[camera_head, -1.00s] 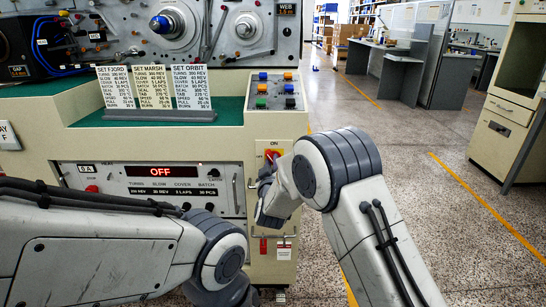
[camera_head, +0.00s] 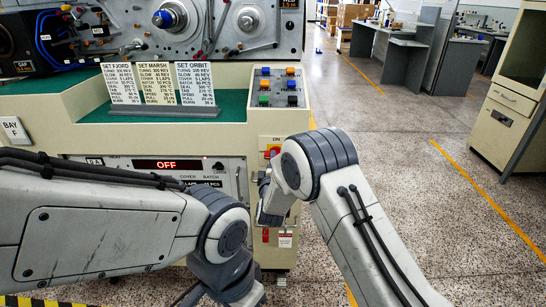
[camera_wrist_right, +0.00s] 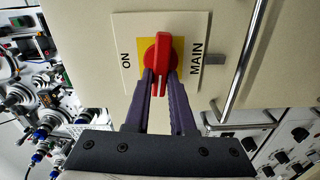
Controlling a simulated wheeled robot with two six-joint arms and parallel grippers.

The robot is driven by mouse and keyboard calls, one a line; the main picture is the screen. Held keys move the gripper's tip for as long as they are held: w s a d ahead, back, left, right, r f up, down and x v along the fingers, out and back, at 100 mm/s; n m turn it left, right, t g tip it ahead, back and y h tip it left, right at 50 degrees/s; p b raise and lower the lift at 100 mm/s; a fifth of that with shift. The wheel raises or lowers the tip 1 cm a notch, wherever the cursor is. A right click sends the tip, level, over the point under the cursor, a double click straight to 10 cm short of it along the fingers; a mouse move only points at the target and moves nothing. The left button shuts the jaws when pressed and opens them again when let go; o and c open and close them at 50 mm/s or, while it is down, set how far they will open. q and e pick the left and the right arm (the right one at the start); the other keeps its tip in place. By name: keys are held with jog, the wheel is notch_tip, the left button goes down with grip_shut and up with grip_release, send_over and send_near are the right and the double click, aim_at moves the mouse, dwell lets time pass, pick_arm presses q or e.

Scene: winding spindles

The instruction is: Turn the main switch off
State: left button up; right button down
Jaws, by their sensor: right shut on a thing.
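The main switch (camera_wrist_right: 158,51) is a red handle on a yellow and white plate lettered ON and MAIN. In the right wrist view the handle points down, toward my right gripper (camera_wrist_right: 160,88). The gripper's dark fingers lie on both sides of the handle's lower end and are shut on it. In the head view the red switch (camera_head: 272,152) is partly hidden by my right arm. A red OFF shows on the panel display (camera_head: 167,165). My left arm crosses the lower left; its gripper is out of view.
A coloured button panel (camera_head: 279,87) is above the switch. Setting cards (camera_head: 159,83) stand on the green ledge. A metal bar handle (camera_wrist_right: 243,60) is beside the switch plate. Speckled floor (camera_head: 400,170) is open to the right.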

jog(key=shift+f+n, duration=0.1)
jog(key=shift+n, duration=0.5)
jog(key=c, duration=0.8)
grip_release()
jog(key=shift+a, duration=0.1)
jog(key=shift+o, duration=0.2)
jog(key=shift+s, duration=0.1)
jog(key=s, duration=1)
jog(key=shift+s+p, duration=0.2)
jog(key=shift+p, duration=0.15)
